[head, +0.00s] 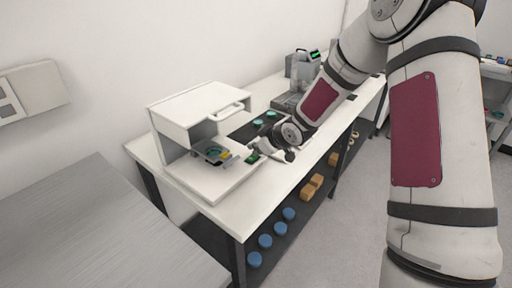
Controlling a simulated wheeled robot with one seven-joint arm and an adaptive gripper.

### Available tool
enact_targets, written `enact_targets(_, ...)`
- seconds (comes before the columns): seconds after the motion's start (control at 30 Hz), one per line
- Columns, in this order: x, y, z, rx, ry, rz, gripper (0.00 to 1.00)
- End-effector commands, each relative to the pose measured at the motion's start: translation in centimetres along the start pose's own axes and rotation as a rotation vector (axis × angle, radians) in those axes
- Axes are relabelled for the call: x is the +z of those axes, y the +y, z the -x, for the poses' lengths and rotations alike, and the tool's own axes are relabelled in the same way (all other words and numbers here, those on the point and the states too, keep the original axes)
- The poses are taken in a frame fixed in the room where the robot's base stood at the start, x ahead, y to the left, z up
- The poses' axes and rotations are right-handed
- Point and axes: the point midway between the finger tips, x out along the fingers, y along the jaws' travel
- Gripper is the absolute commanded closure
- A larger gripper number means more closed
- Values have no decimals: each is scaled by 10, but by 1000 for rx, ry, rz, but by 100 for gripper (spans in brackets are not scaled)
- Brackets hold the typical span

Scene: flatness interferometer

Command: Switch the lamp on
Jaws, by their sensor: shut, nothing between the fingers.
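The flatness interferometer is a white box-shaped housing (190,112) with a bar handle, standing on a white base (203,184) on the bench. A grey stage carrying a teal and yellow round piece (217,154) sits in its open front. A small dark green part (253,158), possibly the lamp switch, shows at the right side of the base. My gripper (258,148) is shut and empty, low over the bench, right beside this green part. I cannot tell whether they touch. No glow from a lamp is visible.
The white bench (222,211) has a dark mat (246,130) with teal round pieces behind my gripper. A grey instrument with a green display (314,55) stands at the back. Blue round pieces (265,241) and tan blocks (307,192) lie on the lower shelf. A grey table (95,225) is at left.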

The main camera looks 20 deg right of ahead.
Motion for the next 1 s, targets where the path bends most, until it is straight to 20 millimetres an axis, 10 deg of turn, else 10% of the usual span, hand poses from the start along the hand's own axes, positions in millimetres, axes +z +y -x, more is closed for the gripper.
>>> enact_targets(1.0, 0, -12, 0, 0, -1, -1, 100)
